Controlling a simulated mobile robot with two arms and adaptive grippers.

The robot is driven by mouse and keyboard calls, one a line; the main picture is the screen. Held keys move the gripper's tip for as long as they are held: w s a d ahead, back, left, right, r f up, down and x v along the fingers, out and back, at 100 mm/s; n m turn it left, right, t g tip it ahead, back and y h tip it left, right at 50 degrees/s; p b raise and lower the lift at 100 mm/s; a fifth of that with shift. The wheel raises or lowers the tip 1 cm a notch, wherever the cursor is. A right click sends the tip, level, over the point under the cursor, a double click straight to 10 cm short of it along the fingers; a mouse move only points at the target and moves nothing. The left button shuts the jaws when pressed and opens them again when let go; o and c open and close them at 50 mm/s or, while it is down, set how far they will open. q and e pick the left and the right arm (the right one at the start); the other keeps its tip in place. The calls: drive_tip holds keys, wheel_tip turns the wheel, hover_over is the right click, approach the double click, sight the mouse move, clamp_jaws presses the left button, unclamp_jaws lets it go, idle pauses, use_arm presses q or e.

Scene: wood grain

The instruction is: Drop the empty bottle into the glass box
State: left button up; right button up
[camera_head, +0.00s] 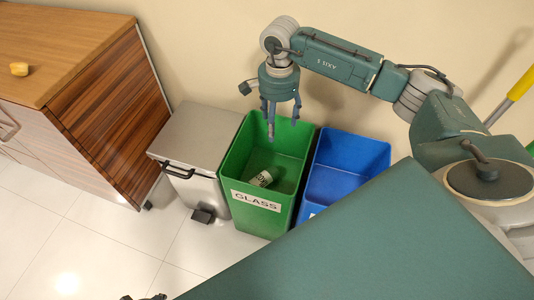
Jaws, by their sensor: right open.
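The glass box (232,168) is a green open bin with a white "GLASS" label on its front. A small pale bottle (263,178) with a dark-lettered label lies tilted inside it, near the bottom. My right gripper (283,128) hangs above the back part of the green bin, fingers pointing down and spread apart, with nothing between them. It is apart from the bottle.
A blue bin (343,178) stands right of the green one, and a grey lidded pedal bin (205,140) left of it. A wooden counter (75,40) with a small yellow item (19,69) is at far left. The tiled floor in front is clear.

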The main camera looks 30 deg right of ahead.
wheel_tip(320, 180, up, 9)
drive_tip(key=shift+f, duration=0.1)
idle(0.5)
